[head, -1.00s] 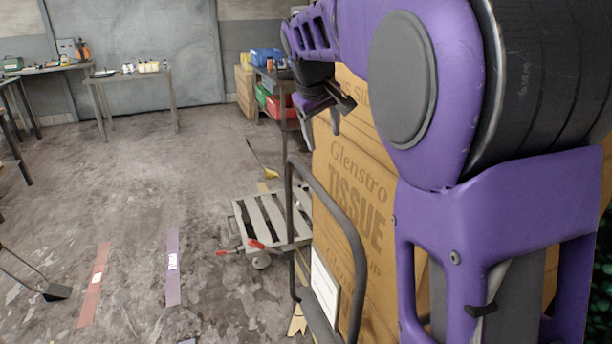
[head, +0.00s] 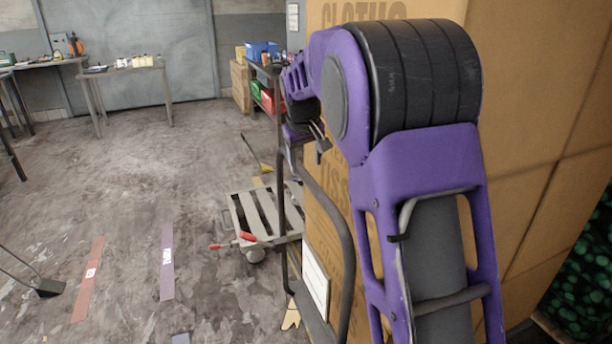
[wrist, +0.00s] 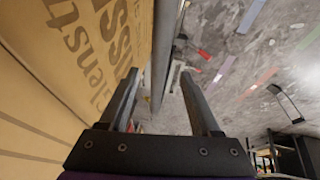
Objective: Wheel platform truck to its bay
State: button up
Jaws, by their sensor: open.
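The platform truck shows in the head view by its dark tubular push handle (head: 346,262), with a white sheet (head: 316,287) behind the handle. Large brown cardboard boxes (head: 535,110) with printed lettering stand stacked right behind the handle and hide most of the deck. My gripper (head: 320,143) is open near the handle's upper part, at the left face of the boxes. In the wrist view the handle bar (wrist: 165,45) runs between the two open fingers (wrist: 163,98); I cannot tell whether it lies within their reach. The box face (wrist: 85,50) is close to the left finger.
A shelf with bins (head: 268,100) and a table (head: 125,70) stand behind. Mid-left floor is clear.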

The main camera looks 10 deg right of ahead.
aim_at(306, 174)
jog(key=x, duration=0.5)
grip_shut()
dwell(0.3)
dwell(1.0)
